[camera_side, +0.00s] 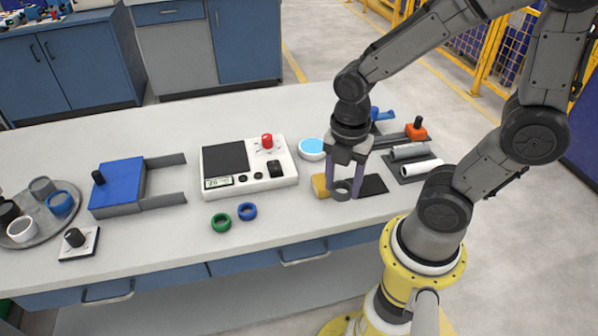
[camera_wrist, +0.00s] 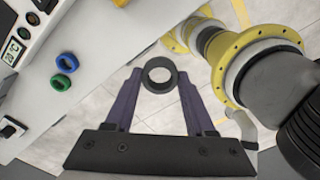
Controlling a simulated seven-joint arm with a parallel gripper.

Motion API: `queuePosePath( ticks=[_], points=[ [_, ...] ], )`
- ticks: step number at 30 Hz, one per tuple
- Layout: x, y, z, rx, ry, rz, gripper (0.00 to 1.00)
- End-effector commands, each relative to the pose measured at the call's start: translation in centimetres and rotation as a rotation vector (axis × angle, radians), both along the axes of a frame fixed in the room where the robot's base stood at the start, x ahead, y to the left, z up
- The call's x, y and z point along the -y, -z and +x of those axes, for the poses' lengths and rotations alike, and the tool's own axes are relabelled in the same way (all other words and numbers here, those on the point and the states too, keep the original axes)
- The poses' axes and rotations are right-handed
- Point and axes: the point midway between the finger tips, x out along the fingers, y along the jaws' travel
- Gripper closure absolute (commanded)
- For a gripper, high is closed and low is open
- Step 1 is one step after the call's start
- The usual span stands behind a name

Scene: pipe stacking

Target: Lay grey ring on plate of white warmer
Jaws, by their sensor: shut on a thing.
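My gripper (camera_side: 343,185) points down over the right part of the bench and is shut on the grey ring (camera_side: 341,191). In the wrist view the ring (camera_wrist: 160,75) sits between the two purple fingertips, its round opening facing the camera. How far it is above the bench is hard to tell. The white warmer (camera_side: 284,178) stands left of my gripper, with a dark square plate (camera_side: 226,158), a small display, a red knob and a black switch. The plate is bare. Part of the warmer (camera_wrist: 35,19) shows at the wrist view's top left.
A green ring (camera_side: 221,222) and a blue ring (camera_side: 247,211) lie in front of the warmer. A yellow block (camera_side: 320,186) and a black pad (camera_side: 373,185) are beside my gripper. A blue-topped dish (camera_side: 312,148) stands behind. A pipe rack (camera_side: 411,174) is at right.

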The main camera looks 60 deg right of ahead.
Motion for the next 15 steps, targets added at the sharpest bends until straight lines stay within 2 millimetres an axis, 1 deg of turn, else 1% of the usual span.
queuePosePath(
  ticks=[4, 7, 8, 11, 15],
  points=[
    [0.0, -0.2, -0.4, -0.013, -0.002, 0.0, 0.97],
    [0.0, -1.4, 1.2, 0.006, -0.005, 0.0, 0.97],
    [0.0, -1.8, 1.9, 0.01, -0.005, 0.0, 0.97],
    [0.2, -3.4, 5.1, 0.024, -0.003, -0.001, 0.97],
    [0.6, -5.3, 10.4, 0.032, 0.006, -0.001, 0.97]
  ],
)
